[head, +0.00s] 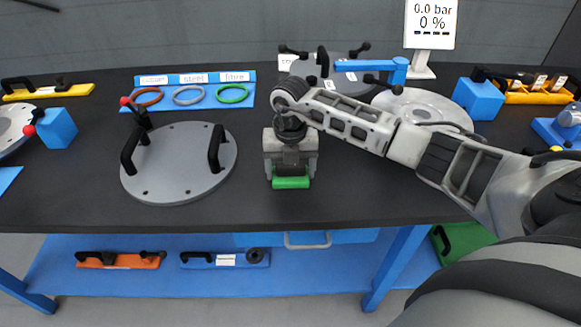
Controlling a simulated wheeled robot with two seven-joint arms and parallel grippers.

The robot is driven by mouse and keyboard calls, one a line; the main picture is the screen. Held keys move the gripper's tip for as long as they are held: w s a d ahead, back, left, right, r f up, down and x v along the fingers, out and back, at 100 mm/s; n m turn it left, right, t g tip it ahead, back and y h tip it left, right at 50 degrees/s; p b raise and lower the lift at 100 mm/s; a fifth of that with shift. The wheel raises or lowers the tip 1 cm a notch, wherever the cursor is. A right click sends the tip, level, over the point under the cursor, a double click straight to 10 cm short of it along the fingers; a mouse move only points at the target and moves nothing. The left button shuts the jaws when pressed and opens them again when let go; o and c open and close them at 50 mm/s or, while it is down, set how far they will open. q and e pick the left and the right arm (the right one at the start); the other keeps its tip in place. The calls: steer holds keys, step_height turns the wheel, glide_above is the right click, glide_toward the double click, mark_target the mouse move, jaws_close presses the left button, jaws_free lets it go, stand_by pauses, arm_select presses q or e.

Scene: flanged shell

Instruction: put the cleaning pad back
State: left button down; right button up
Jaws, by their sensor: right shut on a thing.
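My right gripper (290,165) hangs over the front middle of the black table and points down. It is shut on a green block (291,183), which looks like the cleaning pad. Only the pad's front face shows; the rest is hidden by the gripper. I cannot tell whether the pad touches the table top. My left gripper is not in view.
A round grey cover (180,165) with black handles lies left of the gripper. Behind are a blue tray (207,102) with several rings, a display (431,25), and a pale disc (425,108). Right are a blue block (478,97) and an orange rack (540,97).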

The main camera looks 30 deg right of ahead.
steer(key=o, duration=1)
steer(key=shift+f, duration=0.15)
step_height(320, 180, up, 12)
steer(key=shift+r+b, duration=0.2)
steer(key=shift+b, duration=0.25)
